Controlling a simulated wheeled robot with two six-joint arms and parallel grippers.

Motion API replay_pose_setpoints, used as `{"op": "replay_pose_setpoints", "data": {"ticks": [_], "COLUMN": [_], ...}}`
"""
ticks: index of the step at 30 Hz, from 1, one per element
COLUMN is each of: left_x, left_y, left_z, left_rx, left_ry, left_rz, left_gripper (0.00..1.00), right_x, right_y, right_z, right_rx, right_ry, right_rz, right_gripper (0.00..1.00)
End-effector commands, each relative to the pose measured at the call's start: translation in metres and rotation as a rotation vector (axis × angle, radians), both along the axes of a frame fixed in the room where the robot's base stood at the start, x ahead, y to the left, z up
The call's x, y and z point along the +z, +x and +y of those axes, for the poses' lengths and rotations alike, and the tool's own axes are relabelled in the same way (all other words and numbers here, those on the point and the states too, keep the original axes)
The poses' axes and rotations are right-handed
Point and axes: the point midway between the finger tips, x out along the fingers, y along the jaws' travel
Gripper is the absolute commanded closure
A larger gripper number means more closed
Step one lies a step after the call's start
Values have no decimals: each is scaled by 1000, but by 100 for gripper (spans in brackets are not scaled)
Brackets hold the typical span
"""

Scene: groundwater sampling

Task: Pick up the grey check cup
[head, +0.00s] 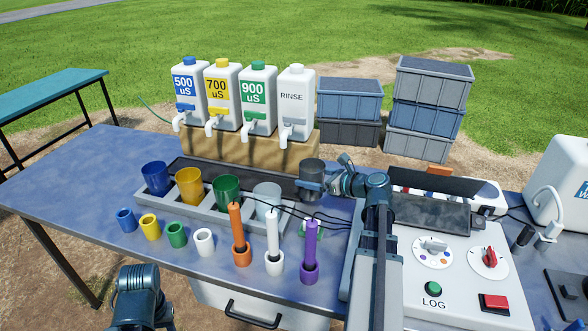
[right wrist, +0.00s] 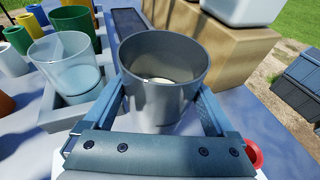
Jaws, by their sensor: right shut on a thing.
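The grey check cup (head: 312,166) is dark grey and upright, with its open mouth up. My right gripper (head: 311,188) is shut on it, one finger on each side. In the right wrist view the cup (right wrist: 165,80) stands between the fingers of the gripper (right wrist: 165,112), and a pale spot shows inside it. In the head view its rim is higher than those of the cups in the grey rack (head: 205,214), so it appears raised. Its base is hidden by the gripper. My left gripper is not in view; only part of my left arm shows.
Blue (head: 155,177), yellow (head: 189,186), green (head: 226,190) and clear (head: 267,198) cups stand in the rack. Small cups and probes in holders stand in front. White jugs with taps (head: 296,100) stand behind on a wooden block. A control panel (head: 455,285) is at right.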

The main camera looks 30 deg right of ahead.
Motion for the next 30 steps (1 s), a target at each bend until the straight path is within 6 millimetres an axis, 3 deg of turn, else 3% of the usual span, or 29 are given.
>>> {"op": "replay_pose_setpoints", "data": {"ticks": [1, 6, 12, 25, 30], "left_x": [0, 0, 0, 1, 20], "left_y": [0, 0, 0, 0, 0], "left_z": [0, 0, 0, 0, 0], "left_rx": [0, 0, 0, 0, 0], "left_ry": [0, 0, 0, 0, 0], "left_rz": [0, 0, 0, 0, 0], "left_gripper": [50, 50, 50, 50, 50], "right_x": [0, 0, 0, 1, 20], "right_y": [-15, -43, -61, -66, -66], "right_z": [-3, -13, -20, -21, -25], "right_rx": [-4, -2, -1, 1, -6], "right_ry": [1, -1, 0, -1, 0], "right_rz": [-1, 0, 0, 0, 0], "right_gripper": [71, 71, 71, 71, 71]}}
